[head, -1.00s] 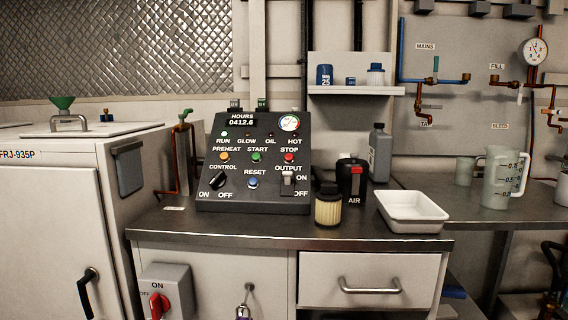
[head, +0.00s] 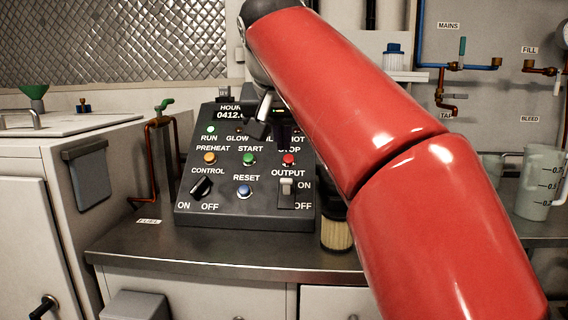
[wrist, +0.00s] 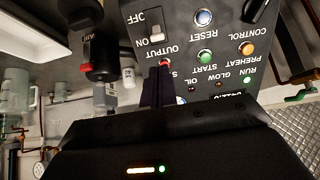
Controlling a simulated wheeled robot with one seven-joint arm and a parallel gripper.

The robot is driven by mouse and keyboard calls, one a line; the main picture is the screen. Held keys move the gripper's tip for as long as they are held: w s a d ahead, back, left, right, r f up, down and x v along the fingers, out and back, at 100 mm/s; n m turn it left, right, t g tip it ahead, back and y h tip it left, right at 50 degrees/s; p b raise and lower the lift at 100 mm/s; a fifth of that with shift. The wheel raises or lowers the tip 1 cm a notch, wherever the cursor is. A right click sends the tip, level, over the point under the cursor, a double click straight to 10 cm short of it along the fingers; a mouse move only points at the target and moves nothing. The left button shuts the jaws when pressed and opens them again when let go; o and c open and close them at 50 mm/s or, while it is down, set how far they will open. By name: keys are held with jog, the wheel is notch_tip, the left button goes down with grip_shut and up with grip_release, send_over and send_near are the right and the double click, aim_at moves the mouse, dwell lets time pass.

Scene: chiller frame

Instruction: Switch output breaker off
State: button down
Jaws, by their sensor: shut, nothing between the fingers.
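The output breaker (head: 287,187) is a small light toggle at the lower right of the dark sloping control panel (head: 232,213). Its lever sits up, at the ON end, with OFF below. In the wrist view, which is upside down, the breaker (wrist: 156,36) is at top centre and its ON mark faces my fingers. My gripper (head: 262,112) is in front of the upper panel, above the breaker and apart from it. In the wrist view my gripper (wrist: 157,72) shows as dark fingers, shut and empty, over the STOP button area.
The control knob (head: 202,187) and reset button (head: 244,191) are left of the breaker. A ribbed filter (head: 337,232) stands close to the panel's right side. The counter (head: 215,247) in front is clear. My red arm hides much of the right side.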

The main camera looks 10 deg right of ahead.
aim_at(286, 180)
jog(key=shift+r, duration=0.1)
jog(key=b+x, duration=0.1)
jog(key=x, duration=0.9)
jog(key=shift+b, duration=0.4)
jog(key=shift+s+a+t+h+b, duration=0.15)
jog(key=shift+t+b, duration=0.25)
jog(key=shift+b, duration=0.55)
jog(key=shift+s+d+t+h+b, duration=0.15)
jog(key=shift+t+b, duration=0.25)
jog(key=shift+b, duration=0.55)
jog(key=f+t+b, duration=0.1)
jog(key=b, duration=0.2)
jog(key=s+t+b, duration=0.1)
jog(key=b, duration=0.2)
jog(key=shift+s+a+f+h+b, duration=0.2)
jog(key=shift+a+f+h+b, duration=0.1)
jog(key=shift+f+h+b, duration=0.1)
jog(key=t+b, duration=0.2)
jog(key=shift+s+a+f+b, duration=0.1)
jog(key=shift+s+f+b, duration=0.05)
jog(key=shift+s+b, duration=0.25)
jog(key=shift+r+p, duration=0.35)
jog(key=shift+r, duration=0.1)
jog(key=shift+s, duration=0.1)
